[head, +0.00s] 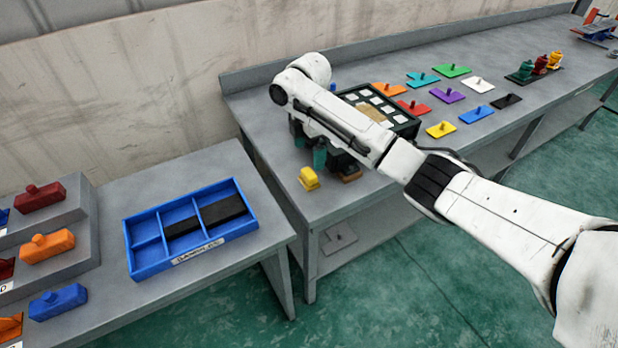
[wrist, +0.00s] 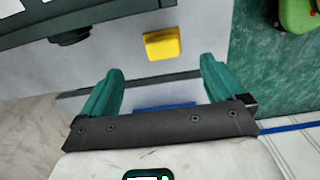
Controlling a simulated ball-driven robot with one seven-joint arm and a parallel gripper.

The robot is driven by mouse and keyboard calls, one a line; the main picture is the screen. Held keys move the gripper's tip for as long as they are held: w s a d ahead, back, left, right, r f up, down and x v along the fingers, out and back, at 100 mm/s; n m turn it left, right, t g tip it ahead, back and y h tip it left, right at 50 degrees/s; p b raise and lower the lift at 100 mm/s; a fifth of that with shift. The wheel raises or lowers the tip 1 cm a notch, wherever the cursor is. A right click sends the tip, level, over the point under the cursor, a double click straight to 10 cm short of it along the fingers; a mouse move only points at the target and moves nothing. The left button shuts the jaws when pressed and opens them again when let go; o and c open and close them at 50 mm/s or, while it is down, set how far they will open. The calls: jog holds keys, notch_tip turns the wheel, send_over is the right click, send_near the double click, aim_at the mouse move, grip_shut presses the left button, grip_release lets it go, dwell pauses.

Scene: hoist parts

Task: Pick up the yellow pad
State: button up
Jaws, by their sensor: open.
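A small rounded yellow block (head: 309,178), which looks like the yellow pad, sits on the grey table near its front left corner. It also shows in the wrist view (wrist: 162,44), just beyond and between the fingertips, apart from them. A flat yellow plate with a knob (head: 441,129) lies farther right on the same table. My gripper (wrist: 162,68) is open, with its two teal fingers apart and nothing between them. In the head view it is beside the yellow block, partly hidden by my arm.
A dark tray with white squares (head: 387,92) stands just behind my gripper, partly hidden by my arm. Several coloured knobbed plates, such as a purple one (head: 447,95), lie to the right. A blue divided tray (head: 141,263) is on the left table, past a gap.

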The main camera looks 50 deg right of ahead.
aim_at(309, 172)
notch_tip(309, 172, down, 3)
jog(key=shift+f, duration=0.2)
jog(key=shift+s+a+f+p, duration=0.1)
jog(key=shift+f+p, duration=0.2)
jog(key=shift+f, duration=1.1)
jog(key=shift+s+a+f+p, duration=0.1)
jog(key=shift+f+p, duration=0.15)
jog(key=shift+f, duration=1.1)
jog(key=c, duration=1.1)
jog(key=shift+c, duration=0.2)
